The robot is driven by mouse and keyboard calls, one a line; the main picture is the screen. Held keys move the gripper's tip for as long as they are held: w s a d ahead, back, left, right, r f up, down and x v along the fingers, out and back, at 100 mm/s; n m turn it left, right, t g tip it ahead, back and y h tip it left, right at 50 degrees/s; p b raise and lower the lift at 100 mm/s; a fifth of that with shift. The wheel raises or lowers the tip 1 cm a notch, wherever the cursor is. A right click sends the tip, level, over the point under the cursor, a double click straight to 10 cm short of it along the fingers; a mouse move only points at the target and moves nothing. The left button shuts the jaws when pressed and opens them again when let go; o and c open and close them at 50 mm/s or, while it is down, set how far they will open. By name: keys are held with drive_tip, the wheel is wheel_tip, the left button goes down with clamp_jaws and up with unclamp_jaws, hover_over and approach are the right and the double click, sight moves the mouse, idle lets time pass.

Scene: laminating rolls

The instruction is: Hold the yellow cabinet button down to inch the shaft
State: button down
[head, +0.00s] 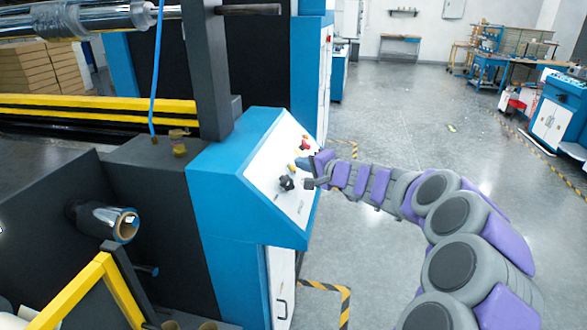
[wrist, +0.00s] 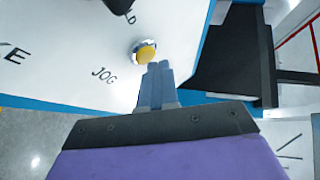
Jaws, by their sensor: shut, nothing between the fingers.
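The yellow button (wrist: 147,52) sits in a bright metal ring on the white panel in the wrist view, with the label JOG beside it. In the head view the yellow button (head: 292,167) shows small on the sloped face of the blue cabinet (head: 225,190). My gripper (wrist: 158,66) is shut and empty, its fingertips right at the lower right edge of the button in the picture. In the head view my gripper (head: 302,163) is at the panel beside the button. I cannot tell whether the tips touch the button or whether it is pressed.
A red button (head: 305,145) and a black knob (head: 287,183) sit on the same panel. A metal roller (head: 95,18) and a yellow rail (head: 100,105) are at left. A roll core (head: 126,225) sticks out at lower left. The floor right of the cabinet is open.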

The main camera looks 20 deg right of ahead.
drive_tip(key=shift+w+a+f+b, duration=0.15)
drive_tip(key=shift+a+f+b, duration=0.1)
drive_tip(key=shift+b, duration=0.1)
idle(0.3)
drive_tip(key=shift+d+r, duration=0.1)
idle(4.8)
drive_tip(key=shift+s+d+r+p, duration=0.35)
drive_tip(key=shift+d+r+p, duration=0.05)
drive_tip(key=shift+r+p, duration=0.1)
drive_tip(key=s+d+r+p, duration=0.2)
drive_tip(key=d+r+p, duration=0.1)
drive_tip(key=shift+r, duration=0.25)
idle(0.3)
idle(0.9)
